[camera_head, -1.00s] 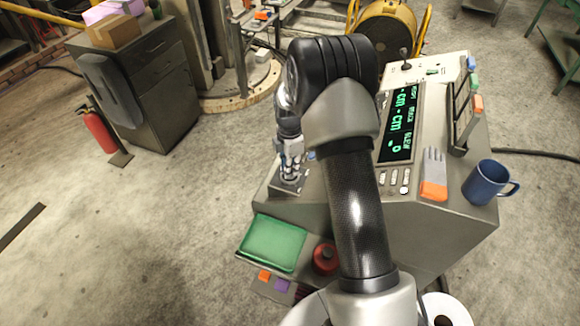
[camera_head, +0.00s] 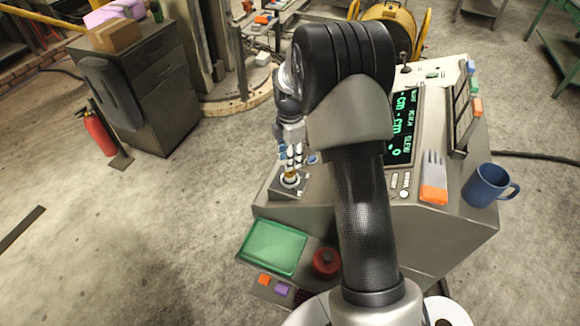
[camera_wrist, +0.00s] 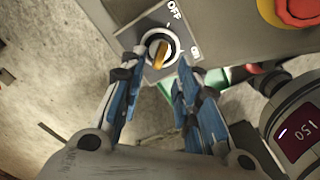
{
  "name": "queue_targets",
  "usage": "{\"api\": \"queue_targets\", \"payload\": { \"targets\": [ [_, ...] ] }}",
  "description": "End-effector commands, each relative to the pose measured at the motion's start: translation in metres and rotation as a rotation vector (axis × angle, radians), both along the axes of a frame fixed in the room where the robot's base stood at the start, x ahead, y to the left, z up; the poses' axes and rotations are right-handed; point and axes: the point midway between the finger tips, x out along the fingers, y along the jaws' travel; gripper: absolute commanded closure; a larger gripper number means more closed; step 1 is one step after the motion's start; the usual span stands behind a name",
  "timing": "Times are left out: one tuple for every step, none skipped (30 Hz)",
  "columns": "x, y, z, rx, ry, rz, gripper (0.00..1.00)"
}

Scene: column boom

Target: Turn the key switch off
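The key switch (camera_wrist: 149,43) is a round silver-rimmed lock on a dark square plate, with a brass-yellow key (camera_wrist: 161,56) standing in it. "OFF" is printed beside the switch at the top of the wrist view; another mark on its right is hard to read. The key's grip lies slanted, its upper end leaning towards the OFF side. My gripper (camera_wrist: 158,70) is open, with one blue-and-grey finger on each side of the key and a gap visible to both. In the head view the switch (camera_head: 289,180) sits at the console's left corner, under my gripper (camera_head: 292,166).
The console (camera_head: 425,235) carries a green display (camera_head: 402,125), an orange-handled brush (camera_head: 434,185) and a blue mug (camera_head: 487,184). A green tray (camera_head: 272,268) sits below.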

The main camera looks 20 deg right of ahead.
Motion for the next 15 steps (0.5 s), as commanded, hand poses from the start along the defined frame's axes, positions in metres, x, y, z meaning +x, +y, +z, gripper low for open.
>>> {"api": "queue_targets", "payload": {
  "targets": [
    [0.001,0.0,0.012,-0.001,-0.004,0.0,0.7],
    [0.001,0.0,0.018,-0.001,-0.004,0.0,0.7],
    [0.001,0.0,0.025,-0.001,-0.004,0.0,0.7],
    [0.001,0.0,0.03,-0.001,-0.004,0.0,0.7],
    [0.0,0.0,0.035,-0.001,-0.003,0.0,0.7],
    [0.001,0.0,0.041,-0.001,-0.003,0.001,0.7],
    [0.0,0.0,0.044,-0.001,-0.002,0.001,0.7],
    [0.0,0.0,0.047,0.0,0.0,0.001,0.7],
    [0.0,0.0,0.05,0.0,0.0,0.001,0.7],
    [0.0,0.0,0.052,0.0,0.0,0.001,0.7],
    [0.0,0.0,0.054,0.0,-0.001,0.001,0.7],
    [0.0,0.0,0.055,0.0,0.0,0.001,0.7],
    [0.0,0.0,0.056,0.0,0.0,0.001,0.7],
    [0.0,0.0,0.056,0.0,0.0,0.001,0.7],
    [0.0,0.0,0.056,0.0,0.001,0.001,0.7]
  ]
}}
